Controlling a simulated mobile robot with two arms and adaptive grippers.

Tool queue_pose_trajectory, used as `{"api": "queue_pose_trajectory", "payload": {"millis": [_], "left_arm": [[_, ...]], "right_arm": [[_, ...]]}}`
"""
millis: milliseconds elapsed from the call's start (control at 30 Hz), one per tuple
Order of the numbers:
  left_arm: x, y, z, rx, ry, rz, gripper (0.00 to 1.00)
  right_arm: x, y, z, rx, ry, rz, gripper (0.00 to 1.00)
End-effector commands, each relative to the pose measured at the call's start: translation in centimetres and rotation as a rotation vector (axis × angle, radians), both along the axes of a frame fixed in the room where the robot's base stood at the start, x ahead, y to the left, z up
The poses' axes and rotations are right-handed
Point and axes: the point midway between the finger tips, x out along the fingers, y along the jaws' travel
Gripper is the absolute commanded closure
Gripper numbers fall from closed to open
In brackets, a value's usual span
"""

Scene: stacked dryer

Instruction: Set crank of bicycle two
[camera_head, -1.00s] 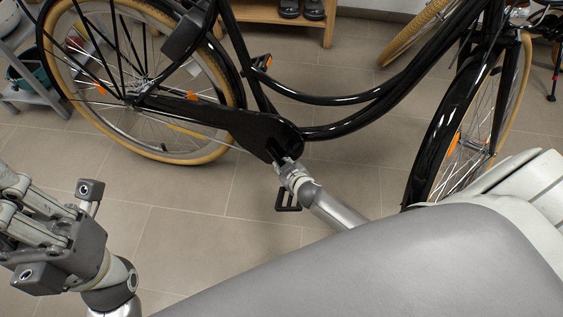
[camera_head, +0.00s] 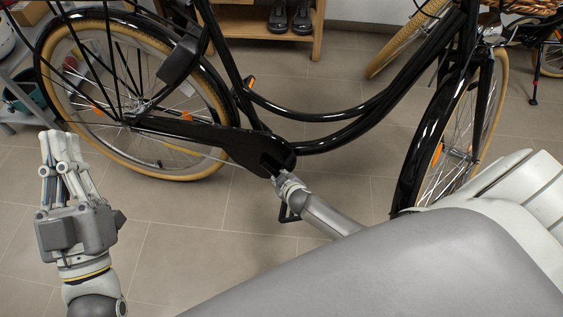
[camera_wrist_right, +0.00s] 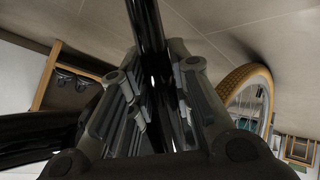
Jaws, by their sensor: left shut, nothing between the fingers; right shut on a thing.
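A black bicycle (camera_head: 340,112) with tan tyres stands across the head view. Its black chain case (camera_head: 200,132) ends at the crank area below the frame. My right gripper (camera_head: 276,179) is just below the front of the chain case and hides much of the crank there. In the right wrist view, its fingers (camera_wrist_right: 152,85) are shut on a glossy black bar, the crank (camera_wrist_right: 152,45). A black pedal (camera_head: 287,213) shows below that gripper. The other pedal, with an orange reflector (camera_head: 250,83), shows above. My left gripper (camera_head: 62,142) is shut and empty, pointing up at the left.
A wooden shoe rack (camera_head: 262,40) with dark shoes (camera_head: 290,17) stands behind the bicycle. Another tan-tyred wheel (camera_head: 405,45) is behind the frame. A grey shelf (camera_head: 25,110) stands at the far left. The tiled floor (camera_head: 190,245) in front is clear.

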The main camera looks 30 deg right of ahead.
Motion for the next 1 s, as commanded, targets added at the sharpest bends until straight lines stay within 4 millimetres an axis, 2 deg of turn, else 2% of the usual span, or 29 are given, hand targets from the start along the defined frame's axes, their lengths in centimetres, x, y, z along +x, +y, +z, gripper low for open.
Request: {"api": "queue_pose_trajectory", "payload": {"millis": [433, 467, 600, 1000], "left_arm": [[0.13, 0.00, -0.23, 0.004, 0.013, 0.001, 1.00], [0.13, -0.01, -0.23, 0.004, 0.013, 0.001, 1.00], [0.13, -0.01, -0.23, 0.004, 0.013, 0.001, 1.00], [0.12, 0.02, -0.18, 0.004, 0.012, 0.001, 1.00]], "right_arm": [[0.00, 0.01, 0.01, -0.003, 0.002, 0.001, 1.00], [0.00, 0.01, 0.01, -0.003, 0.002, 0.001, 0.78], [0.00, 0.01, 0.01, -0.003, 0.002, 0.001, 0.59], [-0.19, 0.01, 0.16, -0.003, 0.002, 0.000, 0.58]]}}
